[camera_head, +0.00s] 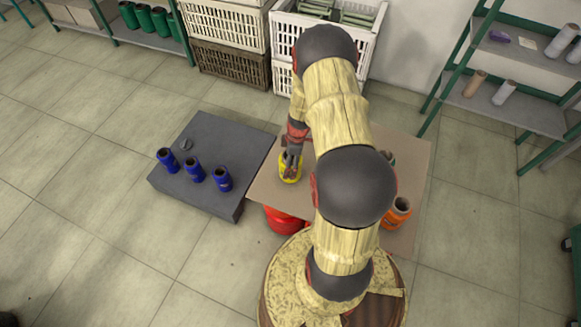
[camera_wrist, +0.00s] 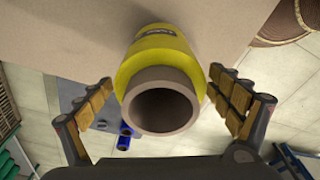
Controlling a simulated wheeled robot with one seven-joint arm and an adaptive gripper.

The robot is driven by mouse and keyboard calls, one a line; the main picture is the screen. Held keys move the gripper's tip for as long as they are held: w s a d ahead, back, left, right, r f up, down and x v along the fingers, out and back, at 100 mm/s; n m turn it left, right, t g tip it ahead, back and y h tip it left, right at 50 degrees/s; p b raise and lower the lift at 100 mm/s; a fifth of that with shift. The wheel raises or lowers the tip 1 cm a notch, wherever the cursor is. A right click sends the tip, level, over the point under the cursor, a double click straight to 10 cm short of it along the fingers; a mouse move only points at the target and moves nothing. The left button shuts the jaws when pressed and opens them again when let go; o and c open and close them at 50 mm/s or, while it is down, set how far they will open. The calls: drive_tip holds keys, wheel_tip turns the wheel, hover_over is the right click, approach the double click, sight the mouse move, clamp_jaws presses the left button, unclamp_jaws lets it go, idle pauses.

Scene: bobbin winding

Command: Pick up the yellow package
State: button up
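The yellow package (camera_head: 290,169) is a yellow spool around a brown hollow tube, standing on a tan board (camera_head: 268,188). In the wrist view the yellow package (camera_wrist: 163,52) is at the centre, with its open tube end facing the camera. My gripper (camera_head: 291,160) is over the package in the head view and partly covers it. In the wrist view my gripper (camera_wrist: 163,100) is open, with one finger on each side of the package and a visible gap on both sides.
Several blue spools (camera_head: 194,170) stand on a dark grey platform (camera_head: 215,140) to the left. An orange spool (camera_head: 397,213) stands at the board's right. A red object (camera_head: 283,221) is below the board's front edge. Crates (camera_head: 228,65) and shelves (camera_head: 500,110) line the back.

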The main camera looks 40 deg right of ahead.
drive_tip(key=shift+c, duration=1.2)
drive_tip(key=c, duration=1.1)
drive_tip(key=shift+r, duration=0.15)
drive_tip(key=shift+c, duration=0.6)
